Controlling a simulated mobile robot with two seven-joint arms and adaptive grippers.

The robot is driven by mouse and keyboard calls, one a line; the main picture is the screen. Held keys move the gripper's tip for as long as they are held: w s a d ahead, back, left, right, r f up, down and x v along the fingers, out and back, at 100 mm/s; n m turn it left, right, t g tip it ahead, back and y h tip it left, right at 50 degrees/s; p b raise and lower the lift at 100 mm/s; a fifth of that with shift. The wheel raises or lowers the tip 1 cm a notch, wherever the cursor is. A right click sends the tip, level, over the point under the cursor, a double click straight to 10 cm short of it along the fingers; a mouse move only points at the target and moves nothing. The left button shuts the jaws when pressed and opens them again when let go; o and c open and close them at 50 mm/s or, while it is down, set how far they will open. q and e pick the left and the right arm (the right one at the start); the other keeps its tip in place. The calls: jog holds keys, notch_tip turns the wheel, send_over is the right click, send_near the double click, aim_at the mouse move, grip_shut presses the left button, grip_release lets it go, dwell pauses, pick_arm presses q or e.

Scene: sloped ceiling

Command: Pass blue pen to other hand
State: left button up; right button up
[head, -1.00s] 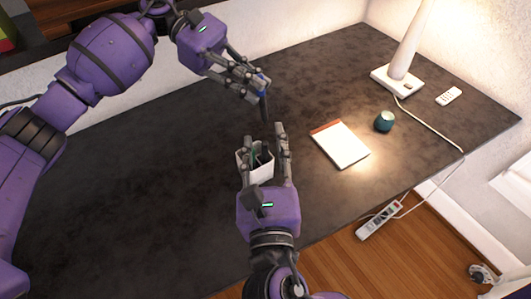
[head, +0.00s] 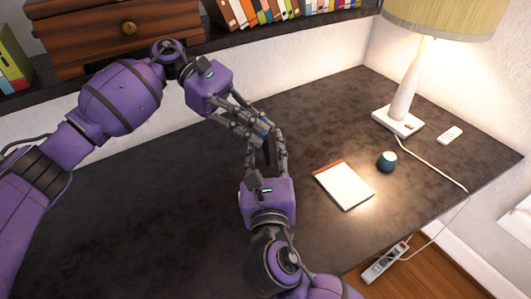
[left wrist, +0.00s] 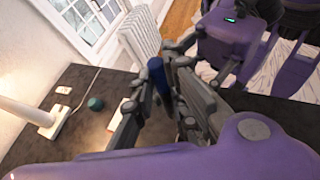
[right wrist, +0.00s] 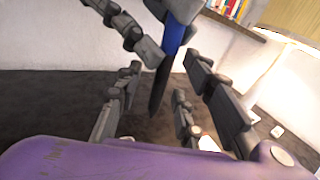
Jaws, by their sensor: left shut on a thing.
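The blue pen shows its blue part (right wrist: 173,40) and dark lower part in the right wrist view. It hangs tilted, dark end down. My left gripper (head: 256,125) is shut on its upper part above the desk. The pen's blue end (left wrist: 157,72) also shows between the fingers in the left wrist view. My right gripper (head: 266,147) is open just below the left one, its fingers on either side of the pen's dark lower part with gaps visible in the right wrist view (right wrist: 163,90). In the head view the two grippers' fingers overlap, hiding most of the pen.
A dark desk (head: 130,210) lies below, clear at left. The white pen holder is hidden behind my right arm. A wooden cabinet (head: 115,35) stands behind.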

grip_shut()
pick_arm(q)
jog(key=o, duration=0.9)
jog(key=shift+c, duration=0.2)
notch_tip(320, 180, up, 10)
